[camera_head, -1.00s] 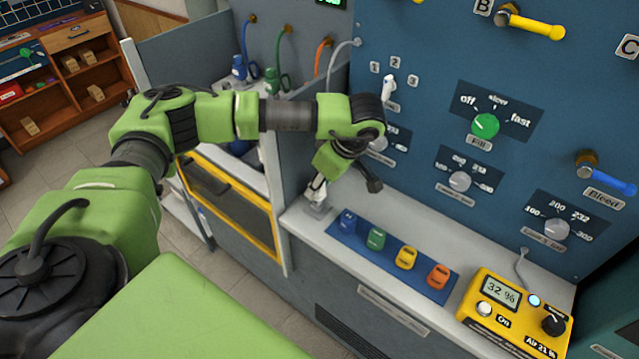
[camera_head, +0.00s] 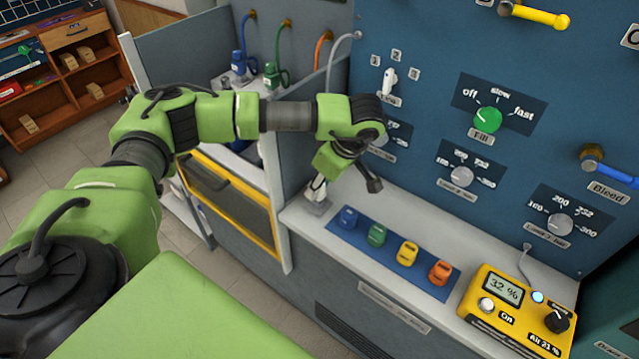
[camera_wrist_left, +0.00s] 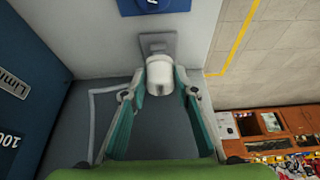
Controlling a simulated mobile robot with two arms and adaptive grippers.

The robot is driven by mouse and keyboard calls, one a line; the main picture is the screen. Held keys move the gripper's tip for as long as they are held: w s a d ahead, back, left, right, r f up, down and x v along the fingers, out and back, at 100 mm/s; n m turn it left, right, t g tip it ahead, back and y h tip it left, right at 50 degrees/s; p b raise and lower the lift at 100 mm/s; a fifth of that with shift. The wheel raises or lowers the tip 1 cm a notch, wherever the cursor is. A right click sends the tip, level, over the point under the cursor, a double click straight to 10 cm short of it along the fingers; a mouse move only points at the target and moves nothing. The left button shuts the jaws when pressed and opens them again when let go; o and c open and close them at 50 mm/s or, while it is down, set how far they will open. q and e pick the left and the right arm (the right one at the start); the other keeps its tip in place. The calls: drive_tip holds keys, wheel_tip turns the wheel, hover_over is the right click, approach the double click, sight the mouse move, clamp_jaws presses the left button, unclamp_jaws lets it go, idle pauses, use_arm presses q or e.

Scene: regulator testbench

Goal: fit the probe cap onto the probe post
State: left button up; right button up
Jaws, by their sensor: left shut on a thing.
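The white probe cap (camera_wrist_left: 160,76) is between the fingers of my left gripper (camera_wrist_left: 158,88) in the left wrist view, and the gripper is shut on it. Beyond the cap is a grey base plate (camera_wrist_left: 158,43) on the bench. In the head view my left gripper (camera_head: 320,186) points down at the left end of the bench, just over that plate (camera_head: 315,208). The probe post itself is hidden behind the cap and fingers. I cannot tell whether the cap is around the post or above it. My right gripper is not in view.
A blue mat (camera_head: 337,228) with several coloured blocks lies right of the gripper. A yellow meter (camera_head: 480,290) stands at the bench's right. The blue panel (camera_head: 430,60) with knobs rises behind, and a grey partition (camera_head: 303,140) stands close on the left.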

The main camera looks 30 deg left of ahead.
use_arm(q)
drive_tip(key=shift+f+b, duration=0.55)
drive_tip(key=shift+f, duration=0.2)
drive_tip(key=o, duration=1.3)
drive_tip(key=shift+o, duration=0.2)
drive_tip(key=v, duration=1.2)
drive_tip(key=shift+s, duration=0.1)
